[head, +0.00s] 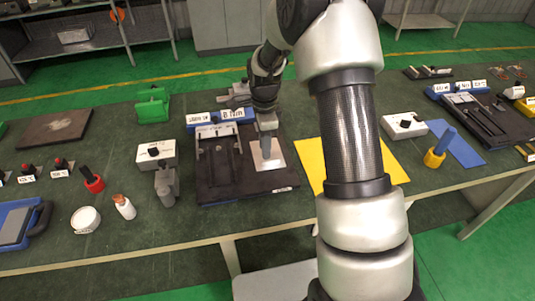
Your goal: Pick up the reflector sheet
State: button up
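A light grey, flat, roughly square sheet (272,162), which looks like the reflector sheet, lies on the right part of a dark board (232,184) in the middle of the bench. My gripper (267,136) reaches down from above to the sheet's far part and covers some of it. Its fingertips look very close to the sheet, but I cannot tell whether they touch it. The fingers are small and dark here, so I cannot tell whether they are open or shut.
The board also carries a dark slotted fixture (218,150). Left of it stand a white switch box (156,154), a grey clamp-like part (166,184) and a small bottle (125,207). A yellow sheet (310,160) lies to the right, partly behind my arm. A green block (152,105) stands behind.

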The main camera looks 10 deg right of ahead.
aim_at(276, 160)
jog(key=shift+w+d+f+p, duration=0.1)
jog(key=shift+d+f+p, duration=0.1)
jog(key=shift+f, duration=1.25)
jog(key=shift+d+f+p, duration=0.15)
jog(key=shift+f+p, duration=0.05)
jog(key=shift+f, duration=1.2)
grip_shut()
